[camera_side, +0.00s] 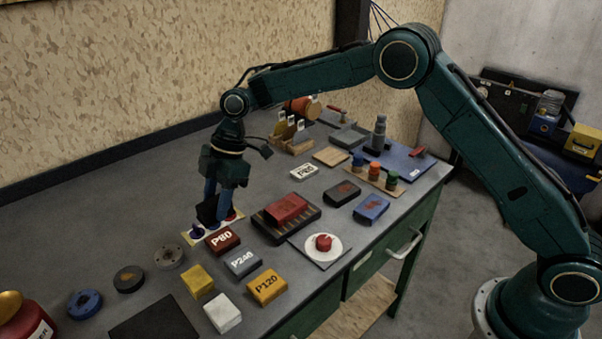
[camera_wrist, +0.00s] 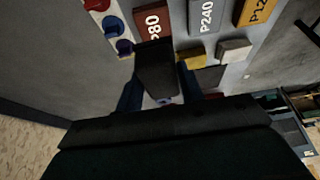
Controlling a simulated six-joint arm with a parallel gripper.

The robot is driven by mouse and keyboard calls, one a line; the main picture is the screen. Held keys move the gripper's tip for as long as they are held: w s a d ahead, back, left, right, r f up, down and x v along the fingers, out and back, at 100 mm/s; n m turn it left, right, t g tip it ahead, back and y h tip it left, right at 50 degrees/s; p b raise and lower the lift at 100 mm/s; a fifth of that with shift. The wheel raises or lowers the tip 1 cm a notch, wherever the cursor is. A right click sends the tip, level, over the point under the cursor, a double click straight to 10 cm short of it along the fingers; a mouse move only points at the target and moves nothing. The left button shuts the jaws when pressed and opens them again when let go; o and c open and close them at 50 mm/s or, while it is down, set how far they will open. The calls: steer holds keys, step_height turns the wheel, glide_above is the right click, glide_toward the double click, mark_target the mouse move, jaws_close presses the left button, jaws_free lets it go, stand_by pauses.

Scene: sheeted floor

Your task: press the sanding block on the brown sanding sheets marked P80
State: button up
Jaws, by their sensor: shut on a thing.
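The brown stack of sanding sheets marked P80 (camera_side: 222,241) lies flat on the bench, close in front of my gripper. In the wrist view the brown P80 sheets (camera_wrist: 151,20) show at the top. My gripper (camera_side: 213,203) points down with its blue fingers shut on a dark block, which I take to be the sanding block (camera_side: 206,211). In the wrist view the dark block (camera_wrist: 157,68) sits between the fingers. The block is beside the P80 sheets, over or near a pale card with coloured knobs. I cannot tell if it touches the card.
The pale card (camera_side: 188,239) has red and blue knobs. A grey P240 stack (camera_side: 243,263) and a yellow P120 stack (camera_side: 267,287) lie nearby. A red block sits on a dark tray (camera_side: 267,227). Yellow (camera_side: 197,280) and white blocks (camera_side: 222,313) stand in front.

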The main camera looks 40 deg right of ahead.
mark_target(218, 240)
steer(key=shift+f, duration=2.85)
steer(key=shift+f, duration=0.65)
stand_by(0.7)
steer(key=shift+r, duration=3.6)
steer(key=shift+d, duration=0.2)
steer(key=shift+w+d+m, duration=0.1)
steer(key=shift+d+m, duration=0.4)
steer(key=shift+d, duration=0.1)
steer(key=d+m+t, duration=0.1)
steer(key=d+m, duration=0.2)
steer(key=d, duration=0.2)
steer(key=s+d+f+m+t+h, duration=0.1)
steer(key=d+m, duration=0.2)
steer(key=d, duration=0.2)
steer(key=s+d+m+t, duration=0.1)
steer(key=d+m, duration=0.2)
steer(key=d, duration=0.2)
steer(key=shift+d+f+h, duration=0.25)
steer(key=shift+f+h, duration=0.05)
steer(key=shift+f, duration=0.1)
steer(key=s+d+m+h, duration=0.1)
steer(key=s+d+m, duration=0.1)
steer(key=d, duration=0.2)
steer(key=s+d+f+m+t+h, duration=0.1)
steer(key=s+d+m, duration=0.2)
steer(key=d, duration=0.2)
steer(key=s+d+m, duration=0.3)
steer(key=d, duration=0.2)
steer(key=shift+f+h, duration=0.25)
steer(key=shift+h, duration=0.15)
